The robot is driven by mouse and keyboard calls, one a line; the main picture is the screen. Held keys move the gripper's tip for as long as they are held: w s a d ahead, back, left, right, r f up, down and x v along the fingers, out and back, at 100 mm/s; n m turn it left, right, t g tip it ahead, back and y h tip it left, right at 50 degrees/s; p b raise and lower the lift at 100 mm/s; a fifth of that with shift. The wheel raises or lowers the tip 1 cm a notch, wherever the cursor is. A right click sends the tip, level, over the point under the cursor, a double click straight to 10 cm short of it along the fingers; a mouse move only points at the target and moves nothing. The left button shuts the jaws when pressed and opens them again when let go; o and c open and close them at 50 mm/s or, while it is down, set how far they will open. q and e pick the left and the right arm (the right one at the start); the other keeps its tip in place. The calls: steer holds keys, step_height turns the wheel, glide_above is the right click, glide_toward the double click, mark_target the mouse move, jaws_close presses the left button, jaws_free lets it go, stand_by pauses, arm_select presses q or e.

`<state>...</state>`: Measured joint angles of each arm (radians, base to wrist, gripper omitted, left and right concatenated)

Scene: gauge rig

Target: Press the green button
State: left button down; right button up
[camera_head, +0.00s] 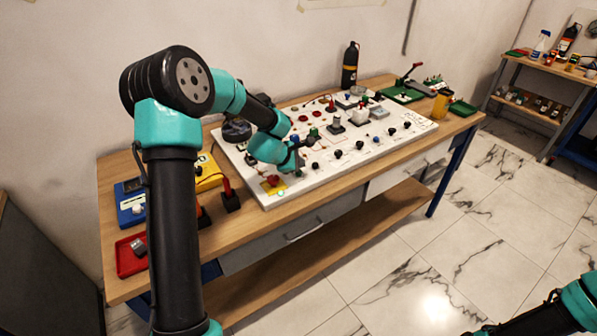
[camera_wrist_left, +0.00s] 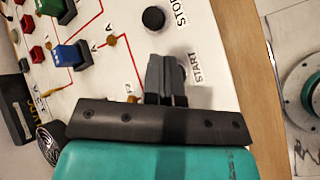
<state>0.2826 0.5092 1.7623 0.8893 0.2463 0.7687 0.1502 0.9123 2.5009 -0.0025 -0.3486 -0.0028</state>
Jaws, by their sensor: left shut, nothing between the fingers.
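The white panel (camera_head: 345,168) lies on the wooden bench, carrying many buttons, knobs and small parts. My left gripper (camera_head: 303,151) is low over its front left part. In the left wrist view, the gripper (camera_wrist_left: 166,76) is shut and empty, with its fingers over the panel beside the START label (camera_wrist_left: 197,68). Whatever lies under the fingers is hidden, and I see no green button by that label. A black button (camera_wrist_left: 153,18) sits by the STOP label (camera_wrist_left: 180,13). A green-topped part (camera_wrist_left: 53,7) is at the upper left. My right gripper is out of view.
A blue-topped part (camera_wrist_left: 70,55) stands left of the fingers. A red button on a yellow plate (camera_head: 272,184) is at the panel's front left. A blue meter (camera_head: 131,203) and red tray (camera_head: 130,256) are further left. A black bottle (camera_head: 350,66) stands behind.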

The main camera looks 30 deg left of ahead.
arm_select(q)
steer(key=shift+r, duration=0.15)
steer(key=shift+r, duration=2.45)
